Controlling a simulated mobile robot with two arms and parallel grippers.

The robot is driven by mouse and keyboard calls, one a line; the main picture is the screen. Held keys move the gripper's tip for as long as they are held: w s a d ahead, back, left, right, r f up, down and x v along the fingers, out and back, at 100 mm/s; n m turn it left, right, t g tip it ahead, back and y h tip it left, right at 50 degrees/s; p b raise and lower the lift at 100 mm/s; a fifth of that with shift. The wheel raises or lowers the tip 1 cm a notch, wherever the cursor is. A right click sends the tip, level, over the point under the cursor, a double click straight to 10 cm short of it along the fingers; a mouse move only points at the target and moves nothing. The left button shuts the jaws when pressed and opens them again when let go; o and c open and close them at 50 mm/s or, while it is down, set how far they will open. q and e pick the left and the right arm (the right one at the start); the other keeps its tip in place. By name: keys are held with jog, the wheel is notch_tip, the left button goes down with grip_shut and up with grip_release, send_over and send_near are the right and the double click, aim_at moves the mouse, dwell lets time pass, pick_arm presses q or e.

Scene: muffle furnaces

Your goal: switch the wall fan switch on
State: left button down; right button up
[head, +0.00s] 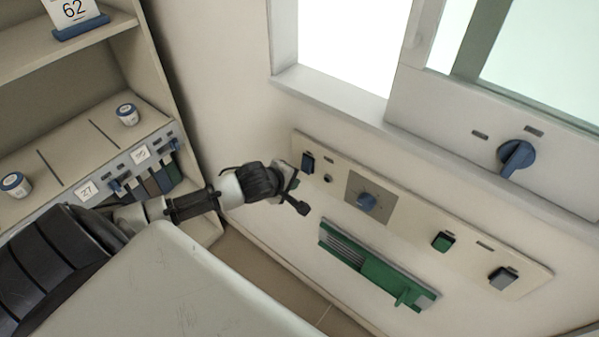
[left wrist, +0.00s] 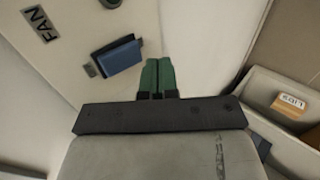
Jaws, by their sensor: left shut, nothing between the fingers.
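A blue rocker switch (head: 308,162) sits at the left end of the long beige wall panel (head: 410,235). In the left wrist view the blue switch (left wrist: 118,58) is close, with a plate reading FAN (left wrist: 40,22) to its upper left. I cannot tell whether it is on or off. My left gripper (head: 301,196) is just below the switch in the head view. Its green fingers (left wrist: 157,75) are together and empty in the left wrist view, to the right of the switch, with a small gap between in the picture. My right gripper is not in view.
A green slider unit (head: 375,265) is below. A window ledge (head: 335,95) lies above. Shelves (head: 85,120) stand left; a pale surface (head: 175,285) fills the foreground.

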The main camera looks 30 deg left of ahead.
aim_at(306, 169)
pick_arm(q)
jog(key=w, duration=0.3)
jog(key=shift+w+d+f+p, duration=0.1)
jog(key=shift+w+d+p, duration=0.05)
jog(key=shift+w+p, duration=0.15)
jog(key=shift+w+r+t+p, duration=0.15)
jog(key=shift+r+t+p, duration=0.15)
jog(key=shift+r+p, duration=0.55)
dwell(0.6)
